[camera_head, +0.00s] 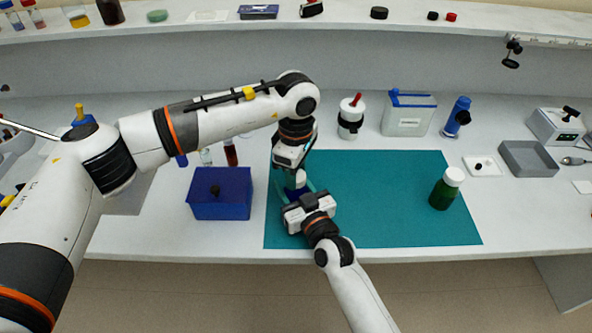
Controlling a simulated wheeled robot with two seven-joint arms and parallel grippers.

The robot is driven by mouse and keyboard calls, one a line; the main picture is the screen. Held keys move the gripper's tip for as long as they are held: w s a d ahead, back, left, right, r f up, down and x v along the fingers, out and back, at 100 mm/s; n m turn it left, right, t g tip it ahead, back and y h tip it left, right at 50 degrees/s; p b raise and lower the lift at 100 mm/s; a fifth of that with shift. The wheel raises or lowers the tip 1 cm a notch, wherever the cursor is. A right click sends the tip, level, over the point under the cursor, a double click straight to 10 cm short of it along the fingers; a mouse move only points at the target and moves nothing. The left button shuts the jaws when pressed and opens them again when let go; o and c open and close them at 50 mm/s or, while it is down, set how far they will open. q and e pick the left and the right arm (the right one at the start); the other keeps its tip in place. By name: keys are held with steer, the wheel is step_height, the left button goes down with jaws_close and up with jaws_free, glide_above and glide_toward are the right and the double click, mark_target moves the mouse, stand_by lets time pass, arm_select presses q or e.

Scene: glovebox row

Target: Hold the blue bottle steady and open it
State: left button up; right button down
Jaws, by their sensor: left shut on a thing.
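The blue bottle (293,192) with its white cap (300,178) stands near the left edge of the teal mat (375,200). It is mostly hidden between my two grippers. My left gripper (297,176) comes down from above and behind and is shut on the bottle at its upper part. The exact contact is hidden. My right gripper (297,190) reaches in from the front, low at the bottle. Its fingers are largely covered, and I cannot tell whether they close on the bottle.
A dark blue box (220,195) stands close left of the mat. A green bottle with a white cap (444,190) stands at the mat's right. Behind are a white bottle with a red top (351,117), a pale container (408,114) and a blue flask (457,117). The mat's middle is clear.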

arm_select(q)
steer(key=n, duration=0.7)
arm_select(e)
steer(key=shift+f, duration=0.1)
arm_select(q)
steer(key=n, duration=1.8)
steer(key=shift+n, duration=0.4)
steer(key=n, duration=0.4)
steer(key=shift+r, duration=0.1)
steer(key=shift+r, duration=0.1)
steer(key=shift+r, duration=1)
